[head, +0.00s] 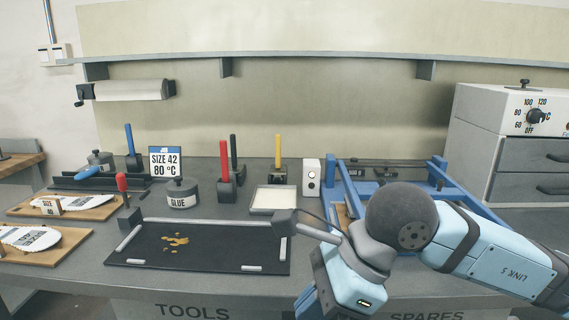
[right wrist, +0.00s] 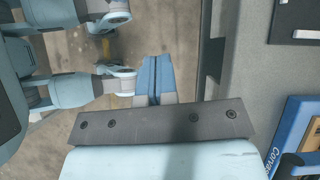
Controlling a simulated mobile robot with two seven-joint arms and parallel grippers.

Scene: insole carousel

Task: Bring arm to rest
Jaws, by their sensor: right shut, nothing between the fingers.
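My right arm comes in from the right in the head view, in front of the bench's front edge. Its gripper (head: 306,302) points down at the bottom of that view, partly cut off by the frame. In the right wrist view the two blue fingers of the right gripper (right wrist: 155,62) are together with nothing between them, over the floor beside the grey bench (right wrist: 245,70). My left gripper is not in view.
A black mat (head: 195,255) with brown scraps lies near the bench's front. A blue frame (head: 345,190) stands behind my right arm, partly hidden by it. A glue pot (head: 182,195), upright tools and insole boards (head: 62,253) stand left. A heater cabinet (head: 495,130) is at right.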

